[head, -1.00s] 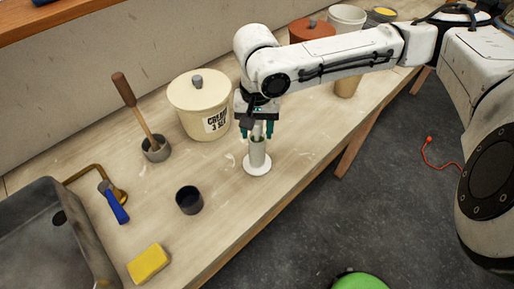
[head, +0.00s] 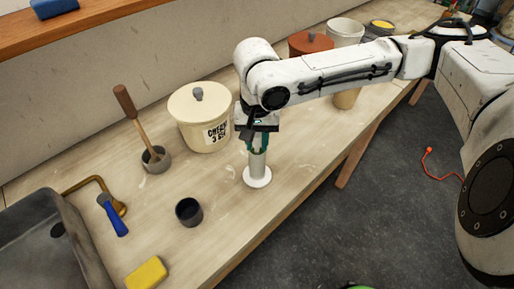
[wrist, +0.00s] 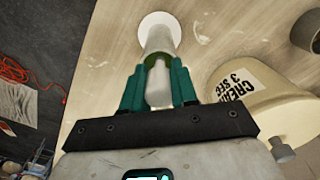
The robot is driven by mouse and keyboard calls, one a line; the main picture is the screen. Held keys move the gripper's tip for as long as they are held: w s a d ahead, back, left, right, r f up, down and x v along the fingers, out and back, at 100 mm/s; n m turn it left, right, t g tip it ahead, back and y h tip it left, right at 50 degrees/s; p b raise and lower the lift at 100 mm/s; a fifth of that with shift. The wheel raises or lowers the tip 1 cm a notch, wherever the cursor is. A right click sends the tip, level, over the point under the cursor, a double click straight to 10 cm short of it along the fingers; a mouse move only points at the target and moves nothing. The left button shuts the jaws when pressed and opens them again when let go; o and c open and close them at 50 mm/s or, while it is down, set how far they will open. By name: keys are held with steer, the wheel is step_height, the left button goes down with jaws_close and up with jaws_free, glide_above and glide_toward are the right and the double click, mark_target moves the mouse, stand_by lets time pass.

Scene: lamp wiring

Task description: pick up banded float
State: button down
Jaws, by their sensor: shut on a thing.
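The banded float shows in the wrist view as a pale rod (wrist: 158,84) with a green band near the tube's mouth. It sits in a pale upright tube (head: 257,163) on a round white base (head: 257,181), on the bench. The tube also shows in the wrist view (wrist: 159,38). My gripper (wrist: 157,68) has its teal fingers shut on the float from both sides, just above the tube. In the head view my gripper (head: 258,149) points straight down and its fingers hide the float. I cannot tell whether the float is raised at all.
A cream lidded crock (head: 202,115) stands close behind, left of my gripper. A dark cup (head: 189,212), a small pot with a wooden-handled tool (head: 155,159), a blue-handled brush (head: 113,215) and a yellow sponge (head: 146,273) lie further left, near a sink (head: 50,250).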

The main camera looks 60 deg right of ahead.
step_height(320, 180, up, 18)
stand_by(0.6)
stand_by(0.5)
